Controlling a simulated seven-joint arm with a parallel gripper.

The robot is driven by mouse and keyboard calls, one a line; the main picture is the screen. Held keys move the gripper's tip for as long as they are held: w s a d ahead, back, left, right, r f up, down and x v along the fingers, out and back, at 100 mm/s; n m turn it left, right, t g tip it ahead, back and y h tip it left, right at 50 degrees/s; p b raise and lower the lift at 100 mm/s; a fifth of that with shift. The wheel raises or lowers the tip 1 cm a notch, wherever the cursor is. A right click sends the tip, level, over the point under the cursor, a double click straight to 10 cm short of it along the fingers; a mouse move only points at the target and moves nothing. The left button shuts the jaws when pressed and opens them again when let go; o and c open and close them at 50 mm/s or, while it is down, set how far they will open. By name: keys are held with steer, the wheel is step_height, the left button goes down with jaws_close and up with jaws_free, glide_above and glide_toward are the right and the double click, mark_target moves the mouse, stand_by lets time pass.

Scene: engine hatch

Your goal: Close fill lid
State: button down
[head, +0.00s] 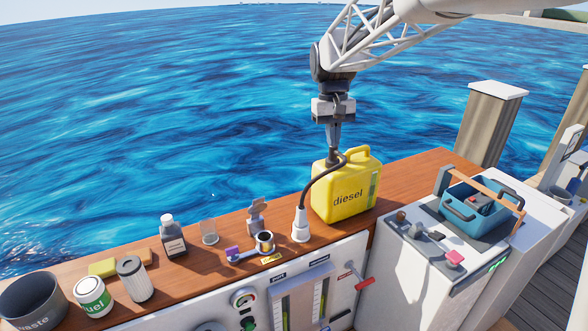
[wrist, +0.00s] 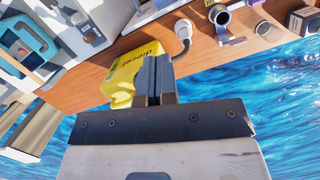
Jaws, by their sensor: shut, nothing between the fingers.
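The fill opening (head: 264,241) is a short metal ring on the wooden counter, left of the yellow diesel can, with a small yellow label in front. My gripper (head: 333,147) is shut and empty, pointing down above the diesel can (head: 345,198), apart from the fill opening. The can partly shows behind the fingers in the wrist view (wrist: 123,78).
A black hose (head: 308,186) runs from the can to a white fitting (head: 300,228), between can and fill opening. A grey upright fitting (head: 256,214), clear cup (head: 209,233) and dark bottle (head: 173,238) stand nearby. A blue toolbox (head: 481,206) is at right; water lies behind the counter.

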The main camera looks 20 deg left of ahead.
steer(key=w+a+f+n, duration=0.1)
steer(key=w+a+f, duration=0.1)
steer(key=a, duration=0.7)
steer(key=w+a+f+n+g+h, duration=0.1)
steer(key=a+f, duration=0.4)
steer(key=a, duration=0.5)
steer(key=w+a+f+n+h, duration=0.1)
steer(key=w+a+f, duration=0.2)
steer(key=a, duration=0.6)
steer(key=shift+w+a+f+g, duration=0.15)
steer(key=shift+w+f+g, duration=0.15)
steer(key=shift+f, duration=0.45)
steer(key=shift+s+f, duration=0.1)
steer(key=shift+f, duration=0.05)
glide_toward(258, 200)
step_height(258, 200, down, 5)
steer(key=w+a, duration=0.2)
steer(key=shift+s+d+f, duration=0.3)
steer(key=shift+s+d, duration=0.15)
steer(key=shift+d, duration=0.1)
steer(key=shift+s+d+f, duration=0.3)
steer(key=shift+s+d, duration=0.15)
steer(key=shift+d, duration=0.15)
steer(key=shift+s+d+f, duration=0.35)
steer(key=shift+s+d, duration=0.1)
steer(key=shift+s+d, duration=0.1)
